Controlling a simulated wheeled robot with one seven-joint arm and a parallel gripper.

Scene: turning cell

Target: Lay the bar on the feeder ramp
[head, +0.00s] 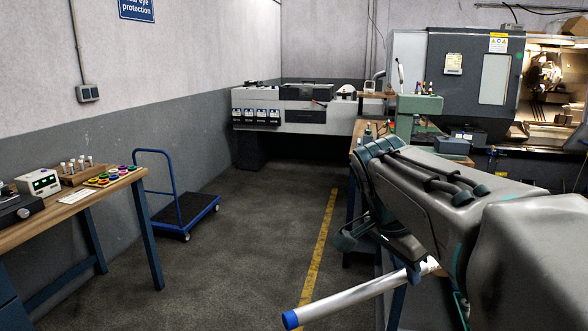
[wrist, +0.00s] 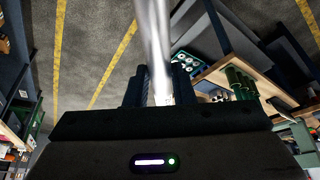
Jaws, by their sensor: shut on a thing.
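The bar (head: 350,298) is a long silvery rod with a blue end cap. In the head view it slants out from below my arm, blue end at lower left, over the floor. In the wrist view the bar (wrist: 154,40) runs up from between the two dark fingers of my gripper (wrist: 159,88), which is shut on it. My arm mostly hides the gripper in the head view. A long grey-and-white machine (head: 268,104), which looks like the bar feeder, stands at the back wall, far from the bar. I cannot clearly make out its ramp.
A lathe (head: 408,62) with a lit, open work space stands at back right. A wooden-topped bench (head: 358,155) is behind my arm. A blue-framed trolley (head: 183,213) and a wooden table (head: 100,190) are at left. The floor with a yellow line (head: 322,240) is clear.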

